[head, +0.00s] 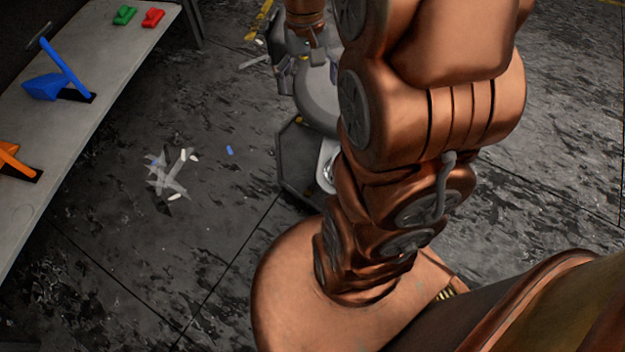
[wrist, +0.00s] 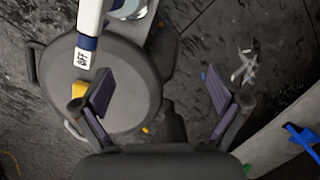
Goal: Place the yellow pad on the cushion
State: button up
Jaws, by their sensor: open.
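The round grey cushion (wrist: 130,75) fills the left half of the wrist view. It also shows in the head view (head: 316,98), partly hidden behind my arm. A small yellow piece (wrist: 79,91), perhaps the yellow pad, shows over the cushion's lower left part. My left finger covers some of it, and I cannot tell whether it rests on the cushion. My gripper (wrist: 158,88) is open, with nothing seen between its fingers. It is above the cushion's right edge in the wrist view. In the head view my gripper (head: 285,68) is at the top, beside the cushion.
A white object with blue bands (wrist: 89,25) overlaps the cushion's upper edge. A small orange bit (wrist: 146,130) shows near its lower edge. Pale scraps (head: 172,176) and a blue piece (head: 229,150) lie on the floor. A grey bench (head: 95,75) with coloured levers stands left.

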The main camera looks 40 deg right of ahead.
jog(key=s+a+n+g, duration=0.1)
jog(key=s+a+n, duration=0.1)
jog(key=s+a, duration=0.4)
jog(key=s+a+f+n+g, duration=0.1)
jog(key=s+a+n, duration=0.1)
jog(key=s+a, duration=0.5)
jog(key=s, duration=0.5)
jog(key=shift+s+a+n+h, duration=0.15)
jog(key=shift+a+n+h, duration=0.15)
jog(key=shift+n, duration=0.1)
jog(key=shift+d, duration=0.1)
notch_tip(320, 180, up, 31)
jog(key=w+t+p, duration=0.1)
jog(key=p, duration=2.8)
jog(key=shift+w+t, duration=0.15)
jog(key=shift+t, duration=0.25)
jog(key=shift+d, duration=0.1)
